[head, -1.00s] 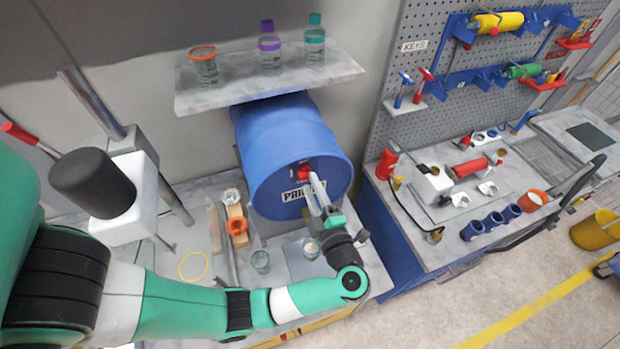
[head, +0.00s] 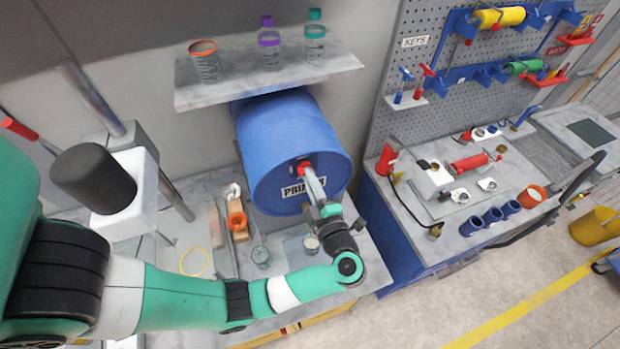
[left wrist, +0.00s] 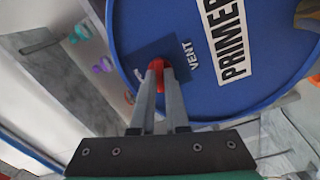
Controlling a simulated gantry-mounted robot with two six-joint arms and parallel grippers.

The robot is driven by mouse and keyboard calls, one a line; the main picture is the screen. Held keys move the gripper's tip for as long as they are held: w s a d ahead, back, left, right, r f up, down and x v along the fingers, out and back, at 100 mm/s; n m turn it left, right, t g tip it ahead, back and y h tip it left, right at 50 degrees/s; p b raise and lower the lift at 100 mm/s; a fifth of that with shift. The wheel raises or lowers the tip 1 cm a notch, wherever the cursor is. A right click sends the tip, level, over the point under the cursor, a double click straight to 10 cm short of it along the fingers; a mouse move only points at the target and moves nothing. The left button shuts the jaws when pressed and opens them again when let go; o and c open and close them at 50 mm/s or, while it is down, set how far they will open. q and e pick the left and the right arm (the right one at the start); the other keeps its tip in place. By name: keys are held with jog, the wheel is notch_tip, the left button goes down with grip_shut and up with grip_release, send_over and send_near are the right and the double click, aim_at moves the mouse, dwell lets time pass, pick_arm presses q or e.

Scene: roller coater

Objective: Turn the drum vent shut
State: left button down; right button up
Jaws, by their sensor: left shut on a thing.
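The blue drum (head: 290,145) lies on its side under the shelf, its round end with the PRIMER label facing out. It fills much of the left wrist view (left wrist: 215,60). The red vent handle (head: 304,166) sits on a dark blue plate marked VENT (left wrist: 185,48) near the upper part of the drum's end. My left gripper (head: 312,182) reaches up to it. In the left wrist view, its two fingers (left wrist: 161,85) are shut on the red vent handle (left wrist: 156,66), which is partly hidden between them. My right gripper is not in view.
A shelf (head: 345,62) with several bottles and jars is above the drum. Small glass cups (head: 261,256) and an orange part (head: 237,221) stand on the bench below. A second bench (head: 400,200) with fittings is to the right.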

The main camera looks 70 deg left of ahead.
pick_arm(q)
jog(key=n+b, duration=0.3)
jog(key=n, duration=0.1)
jog(key=c, duration=0.9)
grip_release()
jog(key=shift+d, duration=0.1)
jog(key=d+b, duration=0.3)
jog(key=d, duration=0.8)
jog(key=shift+s+d, duration=0.1)
jog(key=shift+d, duration=0.15)
